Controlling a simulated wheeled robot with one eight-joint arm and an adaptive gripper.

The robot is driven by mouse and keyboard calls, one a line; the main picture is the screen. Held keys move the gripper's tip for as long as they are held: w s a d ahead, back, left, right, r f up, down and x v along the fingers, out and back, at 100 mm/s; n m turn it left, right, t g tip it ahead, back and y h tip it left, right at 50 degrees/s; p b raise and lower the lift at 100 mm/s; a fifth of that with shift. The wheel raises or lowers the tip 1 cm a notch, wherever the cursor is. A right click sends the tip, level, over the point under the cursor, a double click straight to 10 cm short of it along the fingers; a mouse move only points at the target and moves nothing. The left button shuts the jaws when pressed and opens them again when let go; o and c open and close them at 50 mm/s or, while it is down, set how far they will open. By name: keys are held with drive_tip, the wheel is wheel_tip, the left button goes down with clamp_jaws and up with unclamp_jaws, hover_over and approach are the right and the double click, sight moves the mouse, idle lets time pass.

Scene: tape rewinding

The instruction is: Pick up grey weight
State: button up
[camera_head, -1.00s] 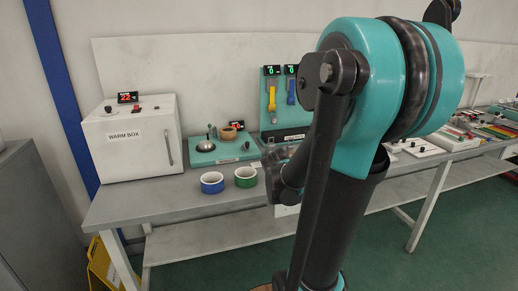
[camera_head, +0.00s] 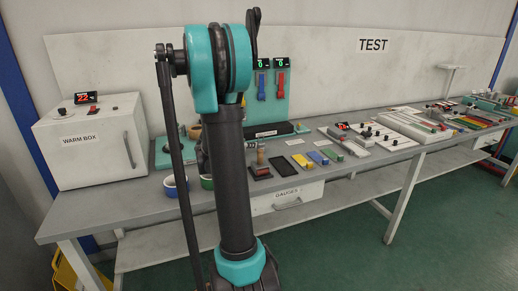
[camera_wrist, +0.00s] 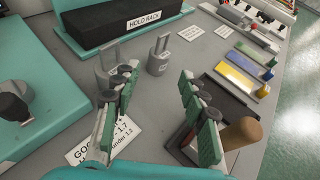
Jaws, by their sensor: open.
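Two grey weights with loop handles stand on the bench in the wrist view. One (camera_wrist: 158,62) stands ahead, between the lines of my fingers; the other (camera_wrist: 104,75) is just beyond my left finger, which partly covers it. My gripper (camera_wrist: 155,85) is open and empty, its green-padded fingers apart on either side of the picture's middle. The nearer-middle weight is beyond the fingertips, apart from them. In the head view my arm hides most of the gripper, and I cannot make out the weights clearly.
A black hold rack (camera_wrist: 125,22) lies behind the weights. A wooden-handled stamp (camera_wrist: 238,135) is close to my right finger, beside a black tray (camera_wrist: 232,98). Yellow, blue and green blocks (camera_head: 317,157) lie to the right. A warm box (camera_head: 90,142) stands at left.

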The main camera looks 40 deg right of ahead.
sight(259, 144)
drive_tip(key=x, duration=0.6)
drive_tip(key=shift+d+f, duration=0.2)
drive_tip(key=shift+d, duration=0.05)
drive_tip(key=shift+f+x, duration=0.15)
drive_tip(key=shift+x, duration=1.1)
drive_tip(key=shift+f+x, duration=0.15)
drive_tip(key=shift+x, duration=1.05)
drive_tip(key=shift+a, duration=0.1)
clamp_jaws()
